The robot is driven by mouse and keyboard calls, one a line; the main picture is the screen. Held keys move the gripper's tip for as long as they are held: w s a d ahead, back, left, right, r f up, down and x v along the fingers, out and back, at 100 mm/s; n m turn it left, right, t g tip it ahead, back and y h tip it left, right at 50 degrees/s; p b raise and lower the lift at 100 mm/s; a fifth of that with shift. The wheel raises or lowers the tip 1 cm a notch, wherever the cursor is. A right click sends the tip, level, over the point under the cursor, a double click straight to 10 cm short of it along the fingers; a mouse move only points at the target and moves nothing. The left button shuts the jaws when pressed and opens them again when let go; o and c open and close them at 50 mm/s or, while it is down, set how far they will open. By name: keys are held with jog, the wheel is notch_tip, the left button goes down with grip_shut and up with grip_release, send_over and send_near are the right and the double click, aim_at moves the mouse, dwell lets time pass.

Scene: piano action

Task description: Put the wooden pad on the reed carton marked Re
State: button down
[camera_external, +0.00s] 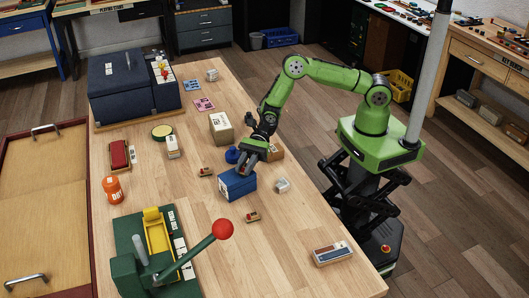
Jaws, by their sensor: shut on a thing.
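My gripper (246,166) is shut at the top rear edge of a blue carton (238,186). What it grips is too small and too covered to make out. I cannot tell whether the gripper touches the blue carton. A beige carton (221,129) stands behind it, and a brown carton (276,153) is partly hidden behind my gripper. The marks on the cartons are too small to read, so I cannot tell which is Re. Small wooden pieces with red on them lie left of the blue carton (206,172) and in front of it (253,216).
A blue round thing (232,155) stands just left of my gripper, and a small white block (283,185) lies right of the blue carton. A green press with a red-knobbed lever (222,230) fills the near left. The bench's (290,240) near right is mostly clear.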

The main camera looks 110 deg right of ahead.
jog(key=c, duration=1)
grip_release()
jog(key=shift+f, duration=0.1)
jog(key=p+v, duration=0.1)
jog(key=v, duration=1.1)
jog(key=s+a+r+n+g+h, duration=0.6)
jog(key=s+r+n, duration=0.4)
jog(key=n, duration=0.7)
jog(key=s+d+r+n+h, duration=0.2)
jog(key=s+n, duration=0.1)
jog(key=s, duration=0.4)
jog(key=s+d+r+n+h, duration=0.1)
jog(key=s+r+n, duration=0.2)
jog(key=s, duration=0.4)
jog(key=s+d+r+n+h, duration=0.2)
jog(key=s+r+n, duration=0.1)
jog(key=s, duration=0.4)
jog(key=shift+s+d+r+n+h, duration=0.15)
jog(key=shift+d+n+h, duration=0.15)
jog(key=shift+n, duration=0.2)
